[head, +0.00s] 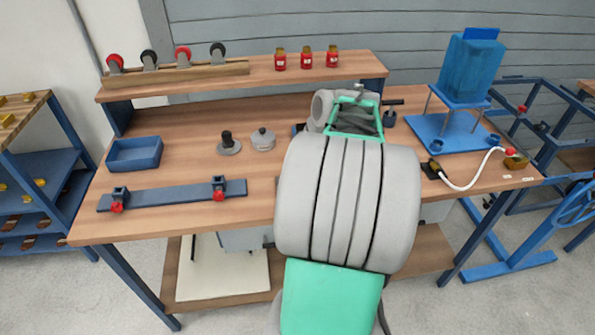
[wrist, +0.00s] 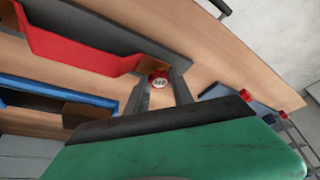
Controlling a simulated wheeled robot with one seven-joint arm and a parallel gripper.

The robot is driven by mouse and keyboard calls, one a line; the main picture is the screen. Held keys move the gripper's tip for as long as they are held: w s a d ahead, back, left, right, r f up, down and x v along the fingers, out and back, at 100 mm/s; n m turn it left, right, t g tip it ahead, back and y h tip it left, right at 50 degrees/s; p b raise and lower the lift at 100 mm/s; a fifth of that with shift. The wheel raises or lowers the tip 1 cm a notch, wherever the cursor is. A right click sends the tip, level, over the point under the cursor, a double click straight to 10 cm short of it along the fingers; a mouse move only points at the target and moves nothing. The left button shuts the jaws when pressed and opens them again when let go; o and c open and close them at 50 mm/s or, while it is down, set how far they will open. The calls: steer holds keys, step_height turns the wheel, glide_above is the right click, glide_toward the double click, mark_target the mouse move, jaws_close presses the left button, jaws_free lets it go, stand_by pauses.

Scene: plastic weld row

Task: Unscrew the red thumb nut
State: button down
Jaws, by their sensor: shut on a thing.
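My gripper (wrist: 162,92) shows in the wrist view with its two dark fingers on either side of a small red round piece with a pale, marked face, which looks like the red thumb nut (wrist: 160,80). The fingers are shut on it. What the nut sits on is mostly hidden, so I cannot tell whether it is still threaded. In the head view my thick grey arm and green gripper body reach over the middle of the bench, and the fingertips and the nut are hidden there.
The wooden bench (head: 255,180) carries a blue tray (head: 134,153), a blue bar (head: 175,195) with red knobs, and grey round parts (head: 263,139). Red jars (head: 306,57) stand on the rear shelf.

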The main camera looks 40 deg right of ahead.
steer(key=n+y+p, duration=0.1)
steer(key=n, duration=0.2)
steer(key=shift+r, duration=0.15)
steer(key=n+y+p, duration=0.1)
steer(key=n, duration=0.1)
steer(key=n+g+y, duration=0.1)
steer(key=n, duration=0.2)
steer(key=shift+w+d+n+g+p, duration=0.2)
steer(key=shift+n+g+p, duration=0.1)
steer(key=shift+p, duration=0.1)
steer(key=n+g, duration=0.1)
steer(key=n, duration=0.1)
steer(key=n+p, duration=0.1)
steer(key=n, duration=0.2)
steer(key=shift+w+g+y, duration=0.15)
steer(key=shift+g+y, duration=0.25)
steer(key=shift+f+n, duration=0.2)
steer(key=shift+n, duration=0.3)
steer(key=shift+a+r, duration=0.1)
steer(key=shift+r, duration=0.25)
steer(key=shift+r+p, duration=2.25)
steer(key=shift+p, duration=0.1)
